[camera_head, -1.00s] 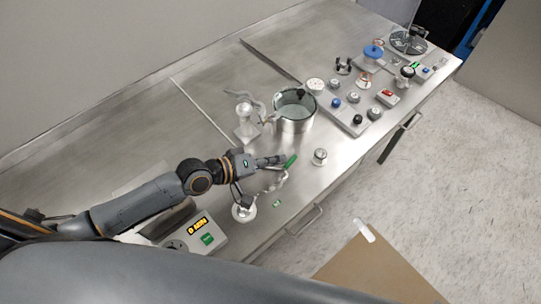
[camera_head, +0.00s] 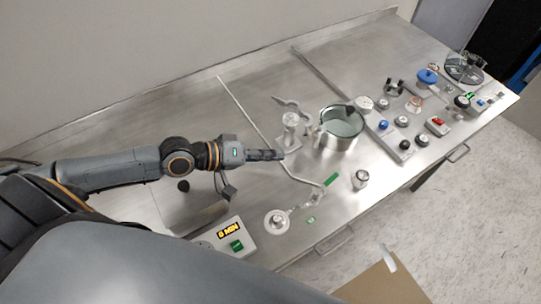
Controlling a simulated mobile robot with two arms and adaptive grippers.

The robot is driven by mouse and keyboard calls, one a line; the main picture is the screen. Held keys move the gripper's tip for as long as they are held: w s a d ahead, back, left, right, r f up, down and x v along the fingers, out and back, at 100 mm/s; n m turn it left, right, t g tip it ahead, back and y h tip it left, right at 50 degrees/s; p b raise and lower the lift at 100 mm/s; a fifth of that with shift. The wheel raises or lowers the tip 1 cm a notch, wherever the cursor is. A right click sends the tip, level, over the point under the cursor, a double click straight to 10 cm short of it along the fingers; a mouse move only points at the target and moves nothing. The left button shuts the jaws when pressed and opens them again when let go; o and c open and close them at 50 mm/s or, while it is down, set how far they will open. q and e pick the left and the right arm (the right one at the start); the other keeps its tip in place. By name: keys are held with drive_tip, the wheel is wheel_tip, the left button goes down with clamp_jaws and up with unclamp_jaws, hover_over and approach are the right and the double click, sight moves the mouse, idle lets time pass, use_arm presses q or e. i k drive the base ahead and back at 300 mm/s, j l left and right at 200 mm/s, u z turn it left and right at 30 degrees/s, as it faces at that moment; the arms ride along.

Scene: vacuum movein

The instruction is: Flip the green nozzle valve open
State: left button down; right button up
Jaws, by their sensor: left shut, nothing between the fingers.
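The green nozzle valve (camera_head: 332,180) is a small green lever at the right end of a thin clear nozzle tube near the front of the steel table. The tube runs left to a round white fitting (camera_head: 277,221). My left gripper (camera_head: 282,155) is shut and empty, above the table, up and left of the green valve and apart from it. Its fingers point right, just below a clear glass piece (camera_head: 290,132). My right gripper is not in view.
A steel pot (camera_head: 341,128) stands right of the gripper. A small metal cylinder (camera_head: 361,179) stands right of the valve. A timer box (camera_head: 229,236) with a yellow display sits at the front left. A panel of knobs (camera_head: 401,146) lies farther right.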

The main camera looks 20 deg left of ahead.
sight(326, 185)
drive_tip(key=k+l, duration=0.3)
drive_tip(key=k, duration=0.15)
drive_tip(key=k+l, duration=0.25)
drive_tip(key=k, duration=0.25)
drive_tip(key=k+l, duration=0.3)
drive_tip(key=k, duration=0.15)
